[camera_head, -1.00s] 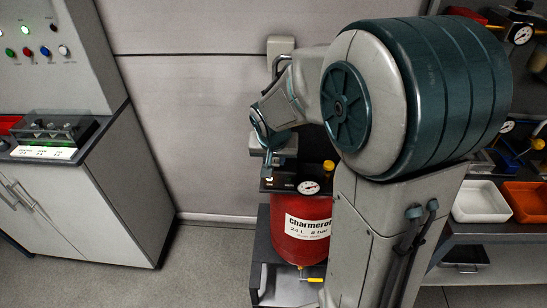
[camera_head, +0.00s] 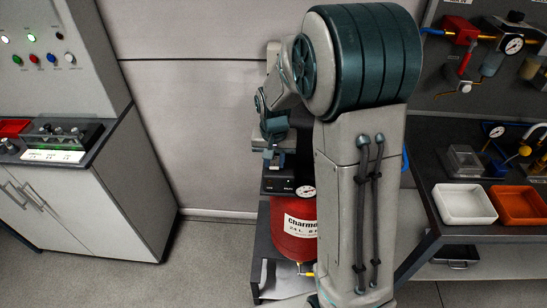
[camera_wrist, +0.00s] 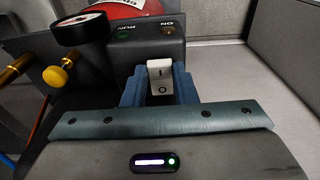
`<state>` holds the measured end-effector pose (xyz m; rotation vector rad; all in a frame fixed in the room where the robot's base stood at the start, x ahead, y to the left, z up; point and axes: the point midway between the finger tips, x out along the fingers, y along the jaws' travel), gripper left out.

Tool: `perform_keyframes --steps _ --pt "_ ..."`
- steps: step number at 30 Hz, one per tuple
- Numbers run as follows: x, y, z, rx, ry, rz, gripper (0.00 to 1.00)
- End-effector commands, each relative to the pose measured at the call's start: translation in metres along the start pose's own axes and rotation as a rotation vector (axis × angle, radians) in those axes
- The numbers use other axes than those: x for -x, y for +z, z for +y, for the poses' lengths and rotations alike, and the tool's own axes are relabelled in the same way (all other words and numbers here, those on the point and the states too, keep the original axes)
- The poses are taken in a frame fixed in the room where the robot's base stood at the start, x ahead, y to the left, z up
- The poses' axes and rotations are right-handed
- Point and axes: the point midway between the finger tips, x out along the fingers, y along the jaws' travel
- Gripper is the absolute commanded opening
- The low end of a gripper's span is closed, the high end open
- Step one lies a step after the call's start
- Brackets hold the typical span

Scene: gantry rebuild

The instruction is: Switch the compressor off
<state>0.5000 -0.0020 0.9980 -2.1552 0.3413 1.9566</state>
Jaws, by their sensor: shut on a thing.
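The compressor has a red tank (camera_head: 297,225) under a dark control box, with a round gauge (camera_head: 306,192) on top. In the wrist view, its white rocker switch (camera_wrist: 160,77), marked I and O, sits between the two blue fingers of my gripper (camera_wrist: 160,90). My gripper is shut on the switch; which way the rocker is tilted I cannot tell. In the head view my gripper (camera_head: 273,160) is at the control box, and the switch is hidden. The ON lamp (camera_wrist: 168,29) looks dull amber and the RUN lamp (camera_wrist: 124,36) dark green.
A yellow knob (camera_wrist: 55,76) and the gauge (camera_wrist: 82,28) stand left of my gripper in the wrist view. A bench with a white tray (camera_head: 464,204) and an orange tray (camera_head: 518,205) is at right. A grey cabinet (camera_head: 85,205) is at left, with open floor between.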

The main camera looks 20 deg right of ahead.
Motion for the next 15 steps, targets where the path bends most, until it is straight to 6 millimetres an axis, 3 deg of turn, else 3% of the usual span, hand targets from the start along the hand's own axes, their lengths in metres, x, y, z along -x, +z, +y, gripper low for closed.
perform_keyframes --steps 3,4,6,15 --pt "0.0011 -0.0008 -0.0007 0.000 -0.001 0.004 0.03" --pt "0.0011 -0.0009 -0.0007 0.000 -0.001 0.004 0.31" --pt "0.0011 -0.0008 -0.0007 0.000 -0.001 0.004 0.47" --pt "0.0017 -0.0005 -0.0004 0.000 0.000 0.003 0.47"
